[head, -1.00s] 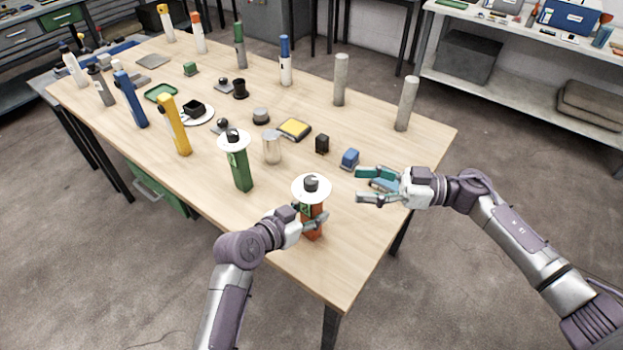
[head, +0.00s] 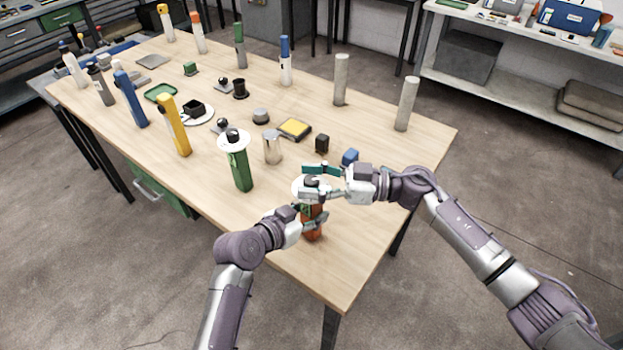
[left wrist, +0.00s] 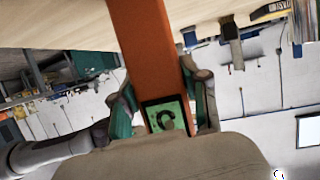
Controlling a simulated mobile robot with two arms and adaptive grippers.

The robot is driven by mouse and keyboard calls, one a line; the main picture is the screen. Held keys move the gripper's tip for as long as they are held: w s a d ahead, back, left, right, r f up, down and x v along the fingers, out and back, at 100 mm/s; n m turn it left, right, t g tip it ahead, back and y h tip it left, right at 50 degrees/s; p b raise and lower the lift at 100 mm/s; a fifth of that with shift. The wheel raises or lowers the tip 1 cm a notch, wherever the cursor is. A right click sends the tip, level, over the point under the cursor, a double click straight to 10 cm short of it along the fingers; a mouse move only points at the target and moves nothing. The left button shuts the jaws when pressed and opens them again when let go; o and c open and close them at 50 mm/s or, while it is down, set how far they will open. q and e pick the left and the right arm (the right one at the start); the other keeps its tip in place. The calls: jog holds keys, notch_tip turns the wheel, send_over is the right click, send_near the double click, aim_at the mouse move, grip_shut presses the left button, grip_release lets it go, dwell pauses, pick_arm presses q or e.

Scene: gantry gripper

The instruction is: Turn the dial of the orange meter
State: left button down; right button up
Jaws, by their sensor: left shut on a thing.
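The orange meter (head: 313,232) stands upright near the table's front corner, and its orange body also shows in the left wrist view (left wrist: 152,45). A white disc (head: 299,186) sits at its top, partly covered by my right gripper. My left gripper (head: 311,217) is shut around the body below the disc; its fingers (left wrist: 163,103) flank the body in the left wrist view. My right gripper (head: 314,182) reaches over the disc from the right, its teal fingers apart on either side of the dial. The dial is largely hidden, and contact with it cannot be told.
A green meter (head: 241,172) with a white disc stands left of the orange one. A metal cylinder (head: 272,147), a black block (head: 322,144) and a blue block (head: 350,157) lie behind. The table's front right (head: 362,228) is clear.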

grip_shut()
jog(key=shift+t, duration=0.4)
jog(key=m+t, duration=0.2)
jog(key=m+t+h, duration=0.1)
jog(key=t, duration=0.2)
jog(key=shift+m+h, duration=0.3)
jog(key=shift+m, duration=0.1)
jog(key=m+t+h, duration=0.2)
jog(key=t, duration=0.1)
jog(key=m+t+h, duration=0.2)
jog(key=shift+s+a+m+t, duration=0.1)
jog(key=shift+a+m+t, duration=0.05)
jog(key=shift+m+t, duration=0.25)
jog(key=m+t+h, duration=0.1)
jog(key=m+h, duration=0.1)
jog(key=m+t+h, duration=0.1)
jog(key=t+h, duration=0.1)
jog(key=h, duration=0.1)
jog(key=shift+r+m, duration=0.1)
jog(key=shift+m, duration=0.3)
jog(key=shift+m+t+h, duration=0.5)
jog(key=shift+m+h, duration=0.3)
jog(key=shift+h, duration=0.9)
